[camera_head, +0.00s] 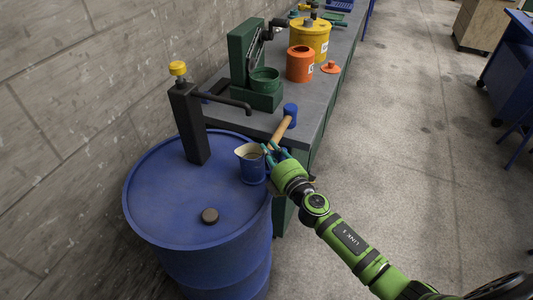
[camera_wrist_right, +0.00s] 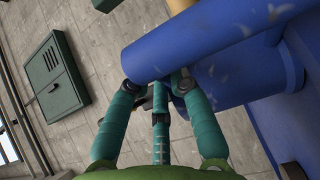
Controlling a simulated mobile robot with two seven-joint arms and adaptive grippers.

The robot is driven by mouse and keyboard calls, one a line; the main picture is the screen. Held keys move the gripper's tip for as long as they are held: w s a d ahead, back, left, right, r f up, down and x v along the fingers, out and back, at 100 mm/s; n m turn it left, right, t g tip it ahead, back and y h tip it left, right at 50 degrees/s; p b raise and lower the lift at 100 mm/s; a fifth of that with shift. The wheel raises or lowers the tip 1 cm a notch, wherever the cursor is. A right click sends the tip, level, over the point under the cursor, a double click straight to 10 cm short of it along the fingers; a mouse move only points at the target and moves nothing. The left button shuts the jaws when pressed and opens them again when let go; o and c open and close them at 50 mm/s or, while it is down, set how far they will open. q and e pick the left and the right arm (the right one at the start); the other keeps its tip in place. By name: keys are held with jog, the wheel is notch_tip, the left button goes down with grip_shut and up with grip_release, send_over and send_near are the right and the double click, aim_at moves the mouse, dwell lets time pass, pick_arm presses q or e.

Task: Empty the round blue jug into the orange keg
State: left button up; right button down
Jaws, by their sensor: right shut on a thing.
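The round blue jug (camera_head: 252,166) has a pale rim with a spout pointing left. It is upright at the right edge of the blue drum's top; I cannot tell whether it touches the drum. My right gripper (camera_head: 271,158) is shut on the jug's right side. In the right wrist view the fingers (camera_wrist_right: 158,85) close against a blue part of the jug (camera_wrist_right: 215,75). The orange keg (camera_head: 299,65) stands on the grey bench further back, with an orange lid (camera_head: 331,67) lying beside it. My left gripper is out of view.
The blue drum (camera_head: 165,205) carries a dark pump post (camera_head: 188,125) with a spout arm and a dark cap (camera_head: 210,215). A blue-headed mallet (camera_head: 290,111), a green press (camera_head: 262,85) and a yellow keg (camera_head: 312,42) are on the bench (camera_head: 322,95).

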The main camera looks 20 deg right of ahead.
jog(key=r+p, duration=0.1)
jog(key=r, duration=0.1)
jog(key=r+p, duration=0.1)
jog(key=r, duration=0.1)
jog(key=shift+s+d+r, duration=0.1)
jog(key=shift+d+r, duration=0.1)
jog(key=shift+r, duration=0.05)
jog(key=s+d+r, duration=0.6)
jog(key=s+d, duration=0.1)
jog(key=s, duration=0.1)
jog(key=shift+s+r+b, duration=0.15)
jog(key=shift+s+b, duration=0.15)
jog(key=shift+b, duration=0.1)
jog(key=shift+d, duration=0.1)
jog(key=c, duration=1.8)
grip_release()
grip_shut()
